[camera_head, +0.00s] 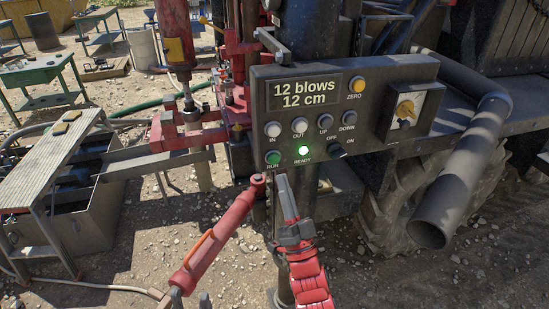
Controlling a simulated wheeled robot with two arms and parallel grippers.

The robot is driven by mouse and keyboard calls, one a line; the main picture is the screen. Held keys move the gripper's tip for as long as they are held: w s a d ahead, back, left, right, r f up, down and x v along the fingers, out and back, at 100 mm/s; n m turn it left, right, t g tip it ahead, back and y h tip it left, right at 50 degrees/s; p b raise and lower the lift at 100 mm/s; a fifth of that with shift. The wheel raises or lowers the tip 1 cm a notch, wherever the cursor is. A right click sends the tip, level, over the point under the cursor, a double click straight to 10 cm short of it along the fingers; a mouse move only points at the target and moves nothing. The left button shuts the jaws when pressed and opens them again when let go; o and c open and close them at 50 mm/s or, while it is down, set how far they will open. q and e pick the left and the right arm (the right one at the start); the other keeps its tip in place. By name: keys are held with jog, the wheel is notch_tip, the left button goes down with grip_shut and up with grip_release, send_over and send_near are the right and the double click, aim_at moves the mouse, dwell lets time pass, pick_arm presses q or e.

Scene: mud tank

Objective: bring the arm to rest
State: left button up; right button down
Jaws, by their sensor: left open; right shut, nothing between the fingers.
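My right gripper (283,183) is shut and empty. It points up just below the grey control panel (400,75), its tips a little under the lit green ready light (304,150). Its red wrist comes up from the bottom edge. My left gripper (190,299) shows only as two grey fingertips at the bottom edge, spread apart, with the rest cut off. A red bar with an orange strip (216,238) slants up from near these fingertips to a round end under the panel. Whether they touch it, I cannot tell.
The panel display (308,92) reads "12 blows 12 cm". A dark pipe (465,170) hangs at the right. A bench with a ribbed top (50,160) stands left. Gravel ground is open bottom right.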

jog(key=shift+s+d, duration=0.15)
jog(key=shift+s, duration=0.3)
